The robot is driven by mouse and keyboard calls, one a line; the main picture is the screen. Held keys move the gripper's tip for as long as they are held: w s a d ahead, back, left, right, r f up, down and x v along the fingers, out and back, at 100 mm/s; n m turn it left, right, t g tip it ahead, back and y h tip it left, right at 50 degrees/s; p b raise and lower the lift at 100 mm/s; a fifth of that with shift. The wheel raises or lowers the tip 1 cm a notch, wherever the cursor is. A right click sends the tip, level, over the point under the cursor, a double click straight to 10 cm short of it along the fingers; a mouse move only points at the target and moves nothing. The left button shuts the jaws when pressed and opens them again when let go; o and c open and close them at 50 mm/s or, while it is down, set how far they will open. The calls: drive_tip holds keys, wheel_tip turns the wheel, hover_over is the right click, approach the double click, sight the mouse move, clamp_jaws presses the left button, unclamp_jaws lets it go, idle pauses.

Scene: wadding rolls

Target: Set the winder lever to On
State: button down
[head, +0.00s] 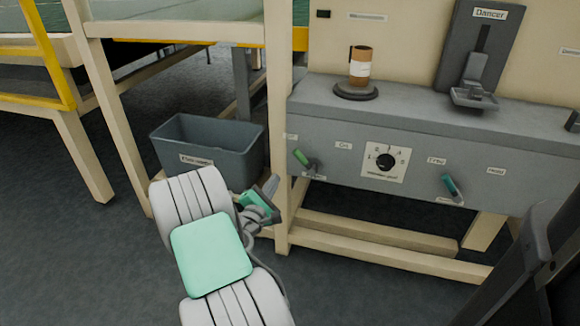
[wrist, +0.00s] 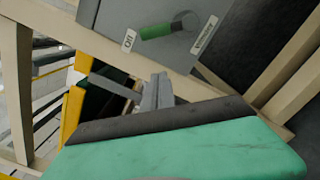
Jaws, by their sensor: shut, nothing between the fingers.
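The winder lever (head: 303,158) is on the left end of the grey control panel (head: 400,125). Its green handle tilts up and left, toward a small label (head: 291,136) and away from the "On" label (head: 344,145). In the wrist view the lever (wrist: 165,30) points at the "Off" label (wrist: 129,40), with the "Winder" label (wrist: 205,35) on its other side. My gripper (head: 270,186) is left of and below the lever, apart from it. In the wrist view my gripper (wrist: 158,88) is shut and empty, with a gap between its fingertips and the lever.
A dial (head: 385,162) sits right of the "On" label. Another lever with a teal handle (head: 451,186) is farther right. A grey bin (head: 210,145) stands behind my arm on the left. A cream frame post (head: 280,120) rises close to my gripper, just left of the panel.

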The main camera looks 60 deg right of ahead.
sight(306, 160)
drive_tip(key=s+d+r+b, duration=0.1)
drive_tip(key=s+d+r, duration=0.1)
drive_tip(key=d, duration=0.4)
drive_tip(key=shift+d+r, duration=0.35)
drive_tip(key=shift+d, duration=0.05)
drive_tip(key=shift+s+r, duration=0.1)
drive_tip(key=shift+s, duration=0.15)
